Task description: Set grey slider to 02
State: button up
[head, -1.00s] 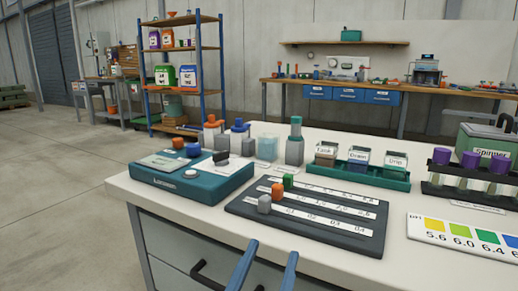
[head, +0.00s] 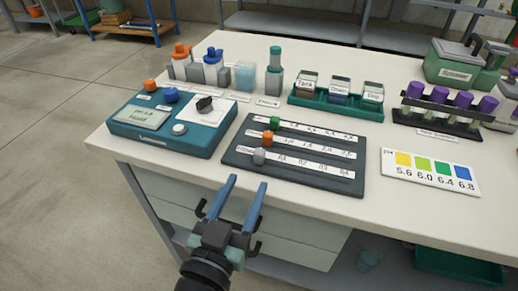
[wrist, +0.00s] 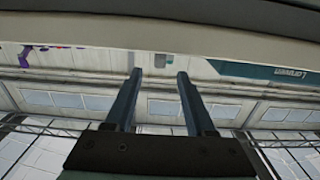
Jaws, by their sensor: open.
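The grey slider (head: 259,157) is a small grey knob at the left end of the front row on the dark slider panel (head: 233,158). That row's white strip (head: 308,168) carries printed values; 0.3 and 0.4 seem legible toward its right end, and the left part is hard to read. An orange slider (head: 267,138) and a green slider (head: 275,123) sit at the left of the two rows behind. My gripper (head: 249,184) is open and empty, in front of the panel near the table's front edge, apart from the grey slider. Its two blue fingers also show in the wrist view (wrist: 160,74).
A teal control box (head: 187,145) with knobs stands left of the panel. A colour chart (head: 430,172) lies to the right. A green tray (head: 336,108) of labelled boxes and a tube rack (head: 436,122) stand behind. The white tabletop (head: 210,181) is clear before the panel.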

aim_at(258, 161)
jog(key=x, duration=0.8)
jog(key=shift+w+d, duration=0.1)
jog(key=shift+w, duration=0.3)
grip_shut()
jog(key=shift+f, duration=0.1)
dwell(0.8)
